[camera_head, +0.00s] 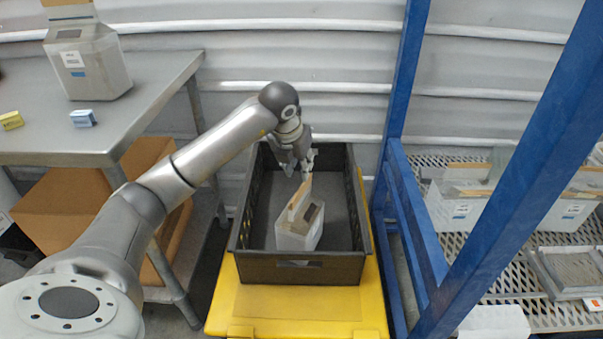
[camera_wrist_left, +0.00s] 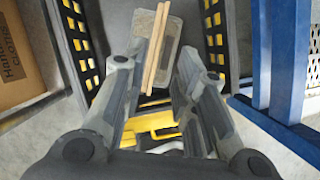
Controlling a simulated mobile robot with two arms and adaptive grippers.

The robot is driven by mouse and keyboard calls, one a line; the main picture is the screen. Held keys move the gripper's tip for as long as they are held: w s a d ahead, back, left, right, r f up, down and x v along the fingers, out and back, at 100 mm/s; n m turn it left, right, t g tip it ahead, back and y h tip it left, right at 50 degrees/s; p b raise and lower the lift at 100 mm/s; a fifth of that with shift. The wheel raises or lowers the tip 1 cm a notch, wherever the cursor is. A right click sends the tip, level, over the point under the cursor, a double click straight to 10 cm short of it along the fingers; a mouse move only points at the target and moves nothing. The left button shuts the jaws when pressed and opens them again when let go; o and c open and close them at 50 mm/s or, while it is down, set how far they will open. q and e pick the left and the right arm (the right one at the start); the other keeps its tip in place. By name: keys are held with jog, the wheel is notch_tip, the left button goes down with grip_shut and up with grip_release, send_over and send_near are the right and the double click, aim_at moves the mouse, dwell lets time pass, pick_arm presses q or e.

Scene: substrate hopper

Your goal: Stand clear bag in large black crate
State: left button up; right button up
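A clear bag (camera_head: 300,228) with wooden strips along its top stands in the large black crate (camera_head: 305,270), near the crate's front. Its top leans toward the upper right in the head view. My left gripper (camera_head: 301,168) is just above the bag top. In the left wrist view, the two fingers of my left gripper (camera_wrist_left: 160,58) are spread. The bag's wooden strips (camera_wrist_left: 155,50) show between them, with gaps on both sides. The bag body (camera_wrist_left: 172,45) lies beyond, inside the crate (camera_wrist_left: 85,45). My right gripper is in neither view.
The crate rests on a yellow stand (camera_head: 295,312). A blue rack frame (camera_head: 415,215) rises close on the right, with several bags on a mesh shelf (camera_head: 510,275). A metal table (camera_head: 150,90) with another bag (camera_head: 88,65) stands left, above a cardboard box (camera_head: 60,215).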

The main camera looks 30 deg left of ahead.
pick_arm(q)
jog(key=v, duration=0.5)
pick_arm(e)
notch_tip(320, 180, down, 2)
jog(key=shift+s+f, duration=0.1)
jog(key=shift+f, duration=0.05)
pick_arm(q)
jog(key=shift+f, duration=0.1)
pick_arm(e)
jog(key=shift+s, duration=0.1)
